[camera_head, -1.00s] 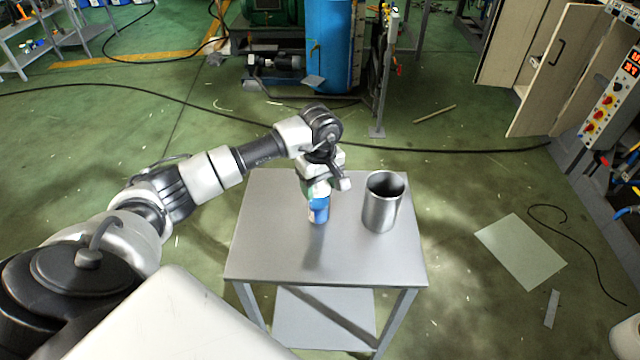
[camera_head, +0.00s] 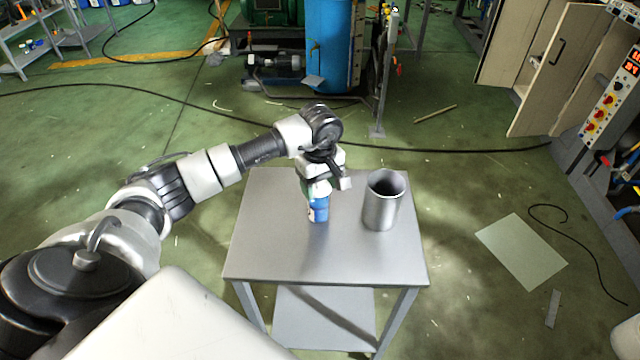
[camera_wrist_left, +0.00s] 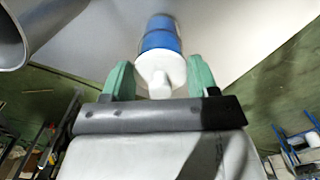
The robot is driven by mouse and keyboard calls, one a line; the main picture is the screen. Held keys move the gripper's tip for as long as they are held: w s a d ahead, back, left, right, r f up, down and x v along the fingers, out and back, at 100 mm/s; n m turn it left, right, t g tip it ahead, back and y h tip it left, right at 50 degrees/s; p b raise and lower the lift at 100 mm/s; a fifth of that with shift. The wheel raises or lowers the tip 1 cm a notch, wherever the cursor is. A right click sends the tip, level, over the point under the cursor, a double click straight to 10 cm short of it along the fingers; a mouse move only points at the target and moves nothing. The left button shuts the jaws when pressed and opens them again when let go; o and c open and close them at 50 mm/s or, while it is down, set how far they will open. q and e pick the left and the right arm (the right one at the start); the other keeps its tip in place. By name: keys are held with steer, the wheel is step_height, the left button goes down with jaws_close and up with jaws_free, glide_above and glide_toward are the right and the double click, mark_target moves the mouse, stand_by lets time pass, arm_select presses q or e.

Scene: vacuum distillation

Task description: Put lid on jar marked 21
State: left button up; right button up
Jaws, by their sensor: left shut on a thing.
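A blue jar (camera_head: 318,211) stands upright on the grey table, left of the metal cylinder. Its marking is too small to read. My left gripper (camera_head: 318,191) is right above the jar, pointing down. In the left wrist view its green fingers are on both sides of a white lid (camera_wrist_left: 161,70) with a small knob, and it is shut on this lid. The lid is in line with the blue jar (camera_wrist_left: 160,40), at its top end. I cannot tell whether it is fully seated. My right gripper is not in view.
An open metal cylinder (camera_head: 382,204) stands on the table (camera_head: 270,255) just right of the jar; its rim also shows in the left wrist view (camera_wrist_left: 12,40). The front and left of the tabletop are clear. A cable (camera_head: 470,150) lies on the floor behind.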

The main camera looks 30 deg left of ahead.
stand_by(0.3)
arm_select(q)
steer(key=o, duration=1.2)
steer(key=shift+r, duration=0.1)
steer(key=shift+r+p, duration=1.9)
steer(key=shift+r, duration=1.5)
